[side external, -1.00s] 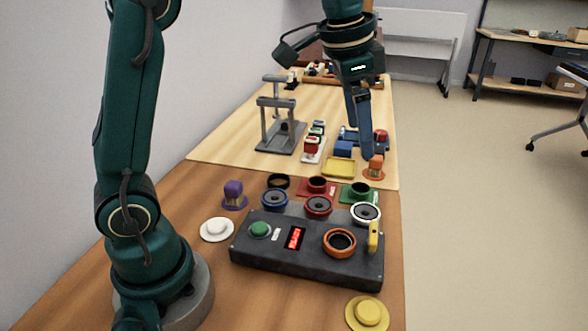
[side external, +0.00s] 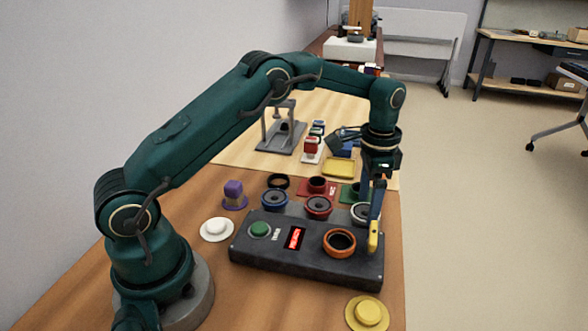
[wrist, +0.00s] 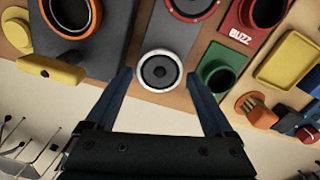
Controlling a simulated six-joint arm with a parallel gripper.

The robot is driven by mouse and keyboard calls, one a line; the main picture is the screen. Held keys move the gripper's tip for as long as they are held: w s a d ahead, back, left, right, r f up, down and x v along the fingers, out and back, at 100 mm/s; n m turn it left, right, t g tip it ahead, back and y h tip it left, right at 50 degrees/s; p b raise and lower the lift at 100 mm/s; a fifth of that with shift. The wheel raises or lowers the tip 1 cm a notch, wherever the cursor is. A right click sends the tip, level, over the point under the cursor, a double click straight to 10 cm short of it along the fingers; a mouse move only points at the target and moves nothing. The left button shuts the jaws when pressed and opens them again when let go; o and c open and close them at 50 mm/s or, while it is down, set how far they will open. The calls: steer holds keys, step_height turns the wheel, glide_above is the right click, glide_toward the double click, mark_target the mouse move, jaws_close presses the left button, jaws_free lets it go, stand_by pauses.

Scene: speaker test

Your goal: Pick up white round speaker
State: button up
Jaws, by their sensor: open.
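The white round speaker has a white rim and a dark cone. In the wrist view the speaker (wrist: 160,72) lies between the two blue fingertips of my open gripper (wrist: 159,75). In the side view the speaker (side external: 359,211) sits just past the back right corner of the dark test box, partly hidden by my gripper (side external: 375,208). My gripper points down there, its fingers spread and empty. I cannot tell its exact height above the speaker.
The test box (side external: 262,268) has an orange ring (side external: 340,242) and a yellow lever (side external: 373,238) close by my gripper. Red (side external: 318,207) and blue (side external: 274,200) speakers stand to the left. A green bin (wrist: 218,71) and a red BUZZ bin (wrist: 250,22) are near.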

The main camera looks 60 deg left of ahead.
steer(key=shift+f, duration=0.6)
steer(key=c, duration=1)
steer(key=shift+c, duration=0.2)
steer(key=shift+r, duration=0.2)
